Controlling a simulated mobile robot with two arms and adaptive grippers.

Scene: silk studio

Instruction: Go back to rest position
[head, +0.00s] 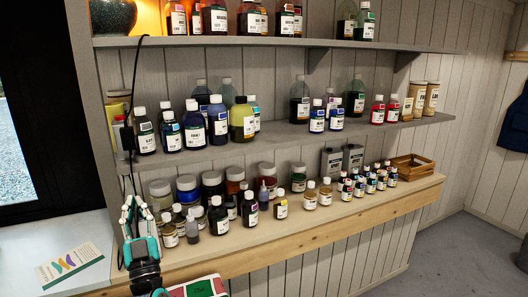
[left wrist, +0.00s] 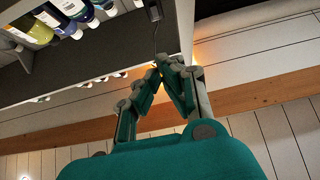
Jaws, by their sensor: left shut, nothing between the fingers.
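My left gripper (head: 137,207) rises at the lower left of the head view, fingers pointing up, in front of the left end of the lowest shelf. In the left wrist view, its fingertips (left wrist: 169,66) come together and hold nothing. Dark bottles (head: 218,215) and small jars (head: 169,234) stand on the shelf to its right in the head view. Whether it touches the shelf cannot be told. My right gripper is in neither view.
The lowest shelf (head: 290,228) holds several bottles, two grey cans (head: 331,163) and a wooden crate (head: 411,167). A middle shelf (head: 275,136) with bottles is above. A printed card (head: 69,263) lies on the white ledge at left.

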